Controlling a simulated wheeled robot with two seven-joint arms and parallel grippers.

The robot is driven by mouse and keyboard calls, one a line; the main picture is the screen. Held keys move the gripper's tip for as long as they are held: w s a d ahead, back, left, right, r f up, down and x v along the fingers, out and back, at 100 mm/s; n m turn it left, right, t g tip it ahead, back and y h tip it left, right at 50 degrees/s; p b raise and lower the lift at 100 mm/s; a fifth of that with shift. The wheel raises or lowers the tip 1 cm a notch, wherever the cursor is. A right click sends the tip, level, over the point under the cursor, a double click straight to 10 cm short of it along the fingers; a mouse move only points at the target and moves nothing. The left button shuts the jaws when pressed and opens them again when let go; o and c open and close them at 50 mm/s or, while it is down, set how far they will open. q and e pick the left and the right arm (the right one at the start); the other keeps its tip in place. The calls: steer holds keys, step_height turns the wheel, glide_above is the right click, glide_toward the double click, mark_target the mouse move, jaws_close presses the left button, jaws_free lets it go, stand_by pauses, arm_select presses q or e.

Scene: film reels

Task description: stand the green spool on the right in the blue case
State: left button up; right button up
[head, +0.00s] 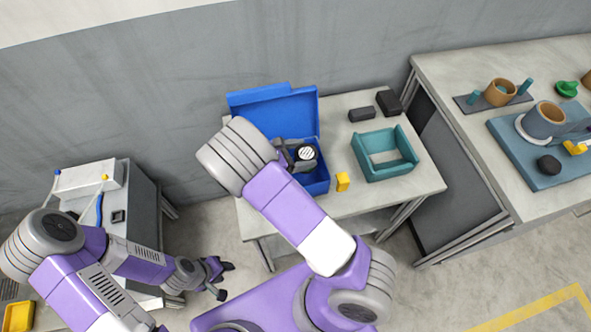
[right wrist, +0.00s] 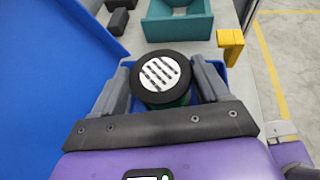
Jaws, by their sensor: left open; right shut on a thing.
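The blue case (head: 318,187) stands open on the middle table, with its lid (head: 275,108) raised at the back. The lid also fills the left of the right wrist view (right wrist: 45,70). The green spool (head: 307,153) shows a black end with a white striped disc facing up. In the right wrist view a little green shows below the black rim of the spool (right wrist: 160,78). My right gripper (head: 296,156) is shut on the spool, one finger on each side, over the case's right part. Whether the spool touches the case floor is hidden. My left gripper (head: 222,279) is open and empty, left of the table.
A yellow block (head: 342,182) stands just right of the case. A teal open tray (head: 384,171) and two dark blocks (head: 389,103) (head: 361,114) are further right. A side table (head: 455,73) holds cups and a blue board. A white box (head: 92,186) is at left.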

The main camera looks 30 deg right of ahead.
steer(key=shift+f+b, duration=0.8)
steer(key=shift+f, duration=2.4)
steer(key=shift+f, duration=0.2)
steer(key=o, duration=1.2)
steer(key=shift+r, duration=0.1)
steer(key=shift+a+r, duration=0.15)
steer(key=shift+r, duration=0.05)
steer(key=p+v, duration=0.2)
steer(key=v, duration=0.9)
steer(key=shift+a+r, duration=0.15)
steer(key=shift+a, duration=0.2)
